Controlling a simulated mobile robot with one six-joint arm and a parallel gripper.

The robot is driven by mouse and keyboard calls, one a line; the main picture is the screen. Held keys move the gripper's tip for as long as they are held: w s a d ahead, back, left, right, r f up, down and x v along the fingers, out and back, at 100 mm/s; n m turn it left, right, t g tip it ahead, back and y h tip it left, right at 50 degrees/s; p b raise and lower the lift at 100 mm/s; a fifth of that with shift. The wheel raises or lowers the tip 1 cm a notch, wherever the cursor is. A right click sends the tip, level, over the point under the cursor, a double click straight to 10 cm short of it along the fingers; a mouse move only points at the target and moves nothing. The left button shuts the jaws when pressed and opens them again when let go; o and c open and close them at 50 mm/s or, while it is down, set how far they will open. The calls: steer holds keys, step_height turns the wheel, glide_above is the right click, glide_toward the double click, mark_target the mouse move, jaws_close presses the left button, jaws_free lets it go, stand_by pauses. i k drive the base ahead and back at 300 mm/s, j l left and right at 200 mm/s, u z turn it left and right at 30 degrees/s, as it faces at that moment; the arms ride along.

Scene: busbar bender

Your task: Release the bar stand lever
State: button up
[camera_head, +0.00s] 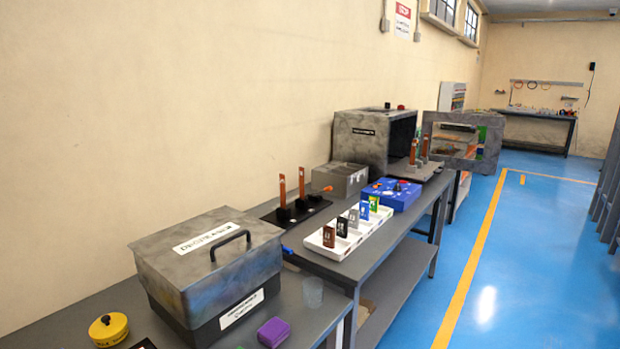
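A black stand (262,213) lies flat on the grey table behind the lidded box. Two copper-orange bars, a left one (282,190) and a right one (301,182), stand upright in dark holders on it. A small orange lever-like piece (327,189) shows at the stand's far end, in front of a grey box. A small blue piece (287,250) shows at the near end, beside the lidded box. I cannot tell which of these is the stand's lever, or its position. My gripper is not in view.
A grey lidded box (215,257) stands in the foreground. A white tray (348,240) holds several upright coloured cards. A blue box (391,195) and an open grey machine (375,143) stand farther back. A yellow round object (108,329) is near left. The blue floor (545,250) is clear.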

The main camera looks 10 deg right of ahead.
mark_target(329, 188)
steer(key=j+z, duration=0.1)
steer(key=i+l, duration=0.35)
steer(key=i, duration=0.2)
steer(key=i+l, duration=0.4)
steer(key=i, duration=0.15)
steer(key=i+l, duration=0.35)
steer(key=i, duration=0.2)
steer(key=i+l, duration=0.4)
steer(key=i, duration=0.1)
